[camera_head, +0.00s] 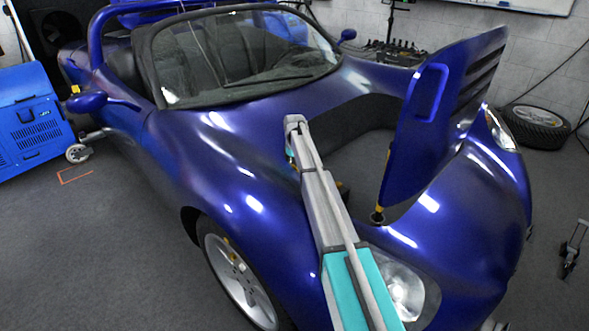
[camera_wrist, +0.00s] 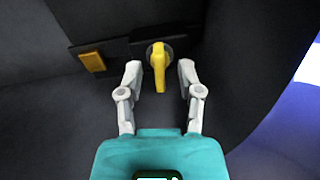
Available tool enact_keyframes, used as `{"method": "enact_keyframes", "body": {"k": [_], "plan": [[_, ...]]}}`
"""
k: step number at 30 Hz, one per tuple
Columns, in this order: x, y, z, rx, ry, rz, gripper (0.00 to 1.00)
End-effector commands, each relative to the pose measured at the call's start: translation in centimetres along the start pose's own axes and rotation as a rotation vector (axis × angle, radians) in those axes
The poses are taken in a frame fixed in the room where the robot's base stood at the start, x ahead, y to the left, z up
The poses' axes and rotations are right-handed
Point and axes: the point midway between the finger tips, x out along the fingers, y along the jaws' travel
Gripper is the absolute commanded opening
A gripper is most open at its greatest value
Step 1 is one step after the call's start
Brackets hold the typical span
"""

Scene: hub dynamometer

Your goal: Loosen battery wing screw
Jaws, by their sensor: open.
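The battery wing screw (camera_wrist: 159,68) is yellow and shows in the wrist view, with its wing pointing down toward my gripper. It sits at the edge of a dark block on a dark panel. My gripper (camera_wrist: 159,72) is open, with one pale finger on each side of the wing and a visible gap on both sides. In the head view my arm reaches over the front fender into the open bay (camera_head: 375,150) of the blue car (camera_head: 250,165). The screw and the fingertips are hidden or too small to make out there.
A yellow-orange tab (camera_wrist: 92,61) lies left of the screw. A curved dark wall rises to the right of my gripper. In the head view the raised hood panel (camera_head: 425,135) stands right of my arm. A blue machine (camera_head: 30,120) stands at far left.

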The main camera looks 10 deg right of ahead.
Motion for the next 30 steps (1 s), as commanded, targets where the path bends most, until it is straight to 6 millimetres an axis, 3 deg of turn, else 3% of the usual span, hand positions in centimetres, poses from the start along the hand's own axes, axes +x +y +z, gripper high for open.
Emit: {"method": "enact_keyframes", "body": {"k": [10, 18, 30], "plan": [[0.08, 0.02, 0.01, 0.000, 0.000, 0.000, 0.47], [0.08, 0.02, 0.01, 0.000, 0.000, 0.000, 0.00], [0.08, 0.10, 0.03, -0.009, 0.000, 0.001, 0.00]]}}
